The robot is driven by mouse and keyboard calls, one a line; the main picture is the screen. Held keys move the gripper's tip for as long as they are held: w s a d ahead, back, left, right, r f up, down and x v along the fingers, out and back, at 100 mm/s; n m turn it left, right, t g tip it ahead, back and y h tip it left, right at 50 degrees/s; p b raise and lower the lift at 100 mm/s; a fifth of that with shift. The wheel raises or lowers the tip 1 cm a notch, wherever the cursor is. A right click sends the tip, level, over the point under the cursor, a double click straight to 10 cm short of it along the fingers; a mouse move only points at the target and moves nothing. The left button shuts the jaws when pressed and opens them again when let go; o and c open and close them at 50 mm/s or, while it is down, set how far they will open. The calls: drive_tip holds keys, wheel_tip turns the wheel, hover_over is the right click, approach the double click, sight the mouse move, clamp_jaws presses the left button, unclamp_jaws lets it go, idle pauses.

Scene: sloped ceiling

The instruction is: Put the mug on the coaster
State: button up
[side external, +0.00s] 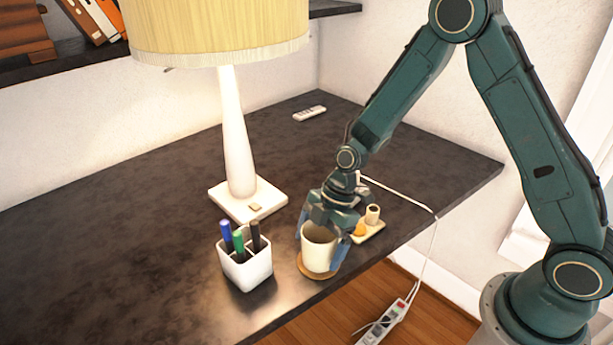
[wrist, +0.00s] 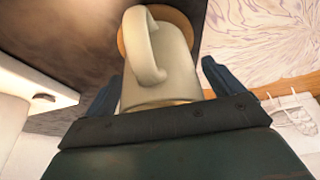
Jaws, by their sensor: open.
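The cream mug (side external: 318,249) stands upright on the round wooden coaster (side external: 305,266) near the table's front edge. My gripper (side external: 323,234) is open, its fingers on either side of the mug. In the wrist view the mug (wrist: 165,62) lies between the two blue fingers (wrist: 163,88), with a visible gap on each side. Its handle faces the camera there. The coaster (wrist: 186,22) shows as an orange-brown rim beyond the mug. The mug's handle is hidden in the side view.
A white pen holder (side external: 246,266) with several markers stands left of the mug. A lamp (side external: 240,150) stands behind it. A small tray (side external: 372,233) with little items lies close on the right, by a white cable (side external: 400,199). The table's back left is clear.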

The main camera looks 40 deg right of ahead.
drive_tip(key=v, duration=1.1)
drive_tip(key=shift+w+d+r, duration=0.1)
drive_tip(key=shift+d, duration=0.05)
drive_tip(key=shift+d+r, duration=0.1)
drive_tip(key=shift+r, duration=0.2)
drive_tip(key=shift+s+r, duration=0.25)
drive_tip(key=shift+r, duration=0.25)
drive_tip(key=s+d+r+m+t+h, duration=0.2)
drive_tip(key=s+d+r+m, duration=0.1)
drive_tip(key=s+r+m, duration=0.5)
drive_tip(key=s+d+r+m+t+h, duration=0.2)
drive_tip(key=s+r+m, duration=0.5)
drive_tip(key=s, duration=0.6)
drive_tip(key=shift+d+r+m+t, duration=0.35)
drive_tip(key=shift+d+m+t, duration=0.35)
drive_tip(key=shift+m, duration=0.4)
drive_tip(key=shift+w, duration=0.1)
